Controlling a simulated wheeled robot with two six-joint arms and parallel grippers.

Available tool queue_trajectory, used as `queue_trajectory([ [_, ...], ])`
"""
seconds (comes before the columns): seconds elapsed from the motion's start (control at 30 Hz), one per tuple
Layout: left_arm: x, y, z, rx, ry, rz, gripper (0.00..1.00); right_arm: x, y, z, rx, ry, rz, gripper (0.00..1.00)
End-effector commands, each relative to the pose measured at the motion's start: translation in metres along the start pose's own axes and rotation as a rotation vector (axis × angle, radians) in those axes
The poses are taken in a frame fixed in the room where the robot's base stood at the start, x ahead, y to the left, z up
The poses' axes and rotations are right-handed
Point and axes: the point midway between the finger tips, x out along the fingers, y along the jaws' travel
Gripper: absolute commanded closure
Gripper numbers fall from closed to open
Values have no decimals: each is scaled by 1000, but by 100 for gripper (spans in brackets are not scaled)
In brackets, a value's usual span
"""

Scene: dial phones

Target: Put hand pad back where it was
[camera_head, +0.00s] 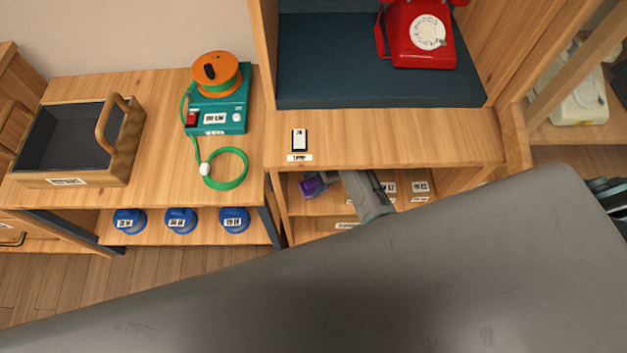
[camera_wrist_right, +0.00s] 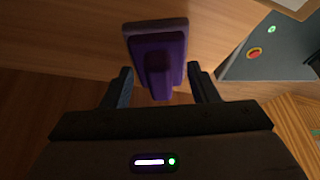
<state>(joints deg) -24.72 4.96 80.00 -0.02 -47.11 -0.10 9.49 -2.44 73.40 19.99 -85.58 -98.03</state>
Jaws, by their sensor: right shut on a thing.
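The hand pad (camera_head: 312,186) is purple with a grey layer. It is at the left of the shelf space under the wooden top. My right gripper (camera_head: 332,179) reaches into that space and is shut on the pad. The right wrist view shows the purple pad (camera_wrist_right: 158,62) between my two dark fingers (camera_wrist_right: 161,86), with its grey layer on the far side. Whether the pad touches the shelf is unclear. No left gripper can be made out in the head view.
Several labels (camera_head: 420,187) line the shelf. Above stand a small white labelled item (camera_head: 299,139) and a red dial phone (camera_head: 424,35). To the left are a teal device (camera_head: 220,110) with a green cord and a crate (camera_head: 134,130). My large grey arm link covers the foreground.

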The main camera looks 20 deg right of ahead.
Motion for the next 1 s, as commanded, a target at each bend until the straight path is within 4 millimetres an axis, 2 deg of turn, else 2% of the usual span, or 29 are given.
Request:
queue_trajectory([
  [0.37,-2,0,-1,0,4,0,24,4,0,2,0,0,0,69],
  [0.4,-3,0,0,0,4,1,24,3,0,1,0,0,0,38],
  [0.47,-3,1,0,0,3,1,24,3,0,1,0,0,0,27],
  [0.5,-3,1,1,1,2,1,24,3,0,1,0,0,0,24],
  [0.83,-4,1,4,1,-1,1,24,0,0,0,0,0,1,24],
  [1.0,0,0,5,0,-1,0,24,-24,1,1,-1,-1,3,24],
])
